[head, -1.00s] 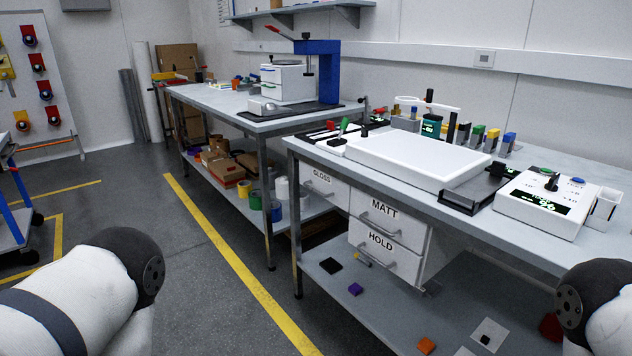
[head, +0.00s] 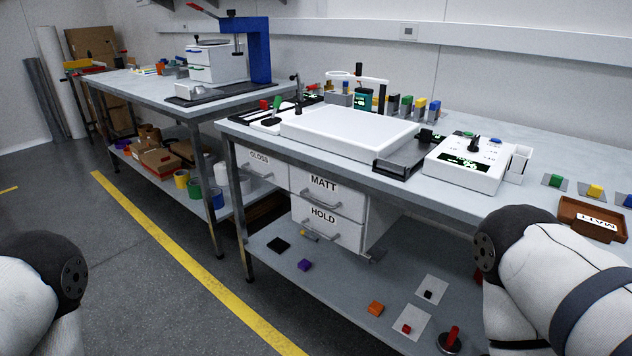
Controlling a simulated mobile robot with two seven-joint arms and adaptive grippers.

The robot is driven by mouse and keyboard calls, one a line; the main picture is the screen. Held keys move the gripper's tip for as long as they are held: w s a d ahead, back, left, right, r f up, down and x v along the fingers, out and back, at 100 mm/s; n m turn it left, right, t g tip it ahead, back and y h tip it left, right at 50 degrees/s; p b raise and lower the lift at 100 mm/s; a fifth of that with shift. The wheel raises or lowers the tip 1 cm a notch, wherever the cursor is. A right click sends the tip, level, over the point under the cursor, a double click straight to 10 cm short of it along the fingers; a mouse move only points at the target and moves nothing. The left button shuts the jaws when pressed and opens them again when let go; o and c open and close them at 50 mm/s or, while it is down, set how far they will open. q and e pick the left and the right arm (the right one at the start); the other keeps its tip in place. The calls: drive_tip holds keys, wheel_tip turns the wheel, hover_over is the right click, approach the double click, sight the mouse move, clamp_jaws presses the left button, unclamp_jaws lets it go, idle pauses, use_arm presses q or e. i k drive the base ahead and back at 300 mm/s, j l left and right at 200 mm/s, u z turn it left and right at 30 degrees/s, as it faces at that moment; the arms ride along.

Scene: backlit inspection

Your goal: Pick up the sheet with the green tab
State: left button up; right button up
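A small grey sheet with a green tab (head: 554,181) lies on the near bench top at the right, just right of the white instrument box. Beside it lie a sheet with a yellow tab (head: 595,191) and, at the right picture edge, a sheet with a blue tab (head: 627,201), partly cut off. Parts of both my arms show at the lower left and lower right. Neither gripper is in view. The right arm is in front of the bench, below the tabbed sheets.
A brown tray labelled MATT (head: 568,212) sits near the bench's front edge. A white instrument box (head: 440,168) and a white light panel (head: 345,133) stand further left. Drawers (head: 328,196) and a lower shelf (head: 345,300) are underneath. Floor on the left is clear.

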sight(560, 183)
drive_tip(key=k+j+z, duration=0.1)
drive_tip(key=z, duration=1.4)
